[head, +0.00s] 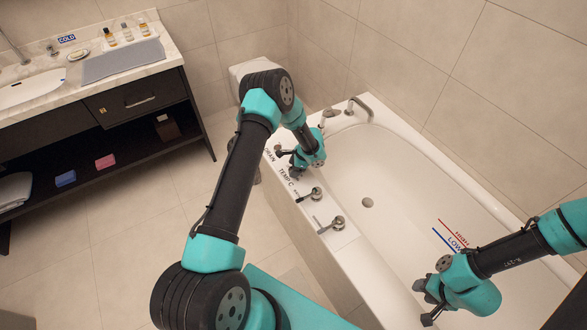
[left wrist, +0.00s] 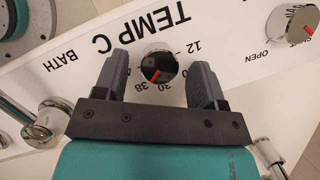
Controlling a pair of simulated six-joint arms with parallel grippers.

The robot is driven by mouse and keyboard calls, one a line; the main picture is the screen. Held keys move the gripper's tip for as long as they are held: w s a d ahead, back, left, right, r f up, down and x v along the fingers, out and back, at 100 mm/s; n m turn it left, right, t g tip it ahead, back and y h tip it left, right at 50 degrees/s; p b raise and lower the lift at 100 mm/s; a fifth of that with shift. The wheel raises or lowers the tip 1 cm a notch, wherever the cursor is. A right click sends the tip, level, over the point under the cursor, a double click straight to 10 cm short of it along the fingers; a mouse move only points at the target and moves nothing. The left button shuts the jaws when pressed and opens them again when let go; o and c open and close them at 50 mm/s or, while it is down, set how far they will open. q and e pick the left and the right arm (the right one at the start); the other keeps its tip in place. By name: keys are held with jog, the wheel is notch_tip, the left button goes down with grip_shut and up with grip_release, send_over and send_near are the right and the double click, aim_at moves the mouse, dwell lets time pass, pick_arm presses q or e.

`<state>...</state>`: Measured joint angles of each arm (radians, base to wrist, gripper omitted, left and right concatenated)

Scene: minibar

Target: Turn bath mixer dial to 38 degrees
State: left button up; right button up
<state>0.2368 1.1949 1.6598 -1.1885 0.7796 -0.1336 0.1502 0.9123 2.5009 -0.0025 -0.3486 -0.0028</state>
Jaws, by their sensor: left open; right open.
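The bath mixer dial (left wrist: 159,66) is a round chrome-and-black knob with a red pointer line, on the white panel printed TEMP C and BATH. In the left wrist view the red line points down-left, toward the printed 38 and 30; the exact reading is unclear. My left gripper (left wrist: 158,82) is open, one finger on each side of the dial; I cannot tell whether they touch it. In the head view my left gripper (head: 288,162) is over the tub ledge and the dial is hidden or too small to make out. My right gripper (head: 424,303) is open and empty over the tub.
Another knob (left wrist: 302,22), marked OPEN, with a red line is at the upper right of the left wrist view. Two chrome lever handles (head: 311,194) (head: 332,224) stand on the ledge near my left gripper. A bath spout (head: 361,106) rises behind. The bathtub (head: 385,165) is empty.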

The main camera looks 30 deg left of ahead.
pick_arm(q)
jog(key=v, duration=1.6)
jog(key=shift+r, duration=0.4)
jog(key=s+d+f+n+h, duration=0.3)
jog(key=s, duration=0.4)
jog(key=s+d+f+n+t+h, duration=0.1)
jog(key=s+d+f+n+h, duration=0.15)
jog(key=s, duration=0.45)
jog(key=s+d+f+n+h, duration=0.2)
jog(key=s+d+n, duration=0.15)
jog(key=s, duration=0.35)
jog(key=s+r+n+t, duration=0.1)
jog(key=s+n, duration=0.3)
jog(key=s, duration=0.4)
jog(key=shift+s+t, duration=0.3)
jog(key=shift+t, duration=0.3)
jog(key=shift+d, duration=0.1)
jog(key=shift+c, duration=0.4)
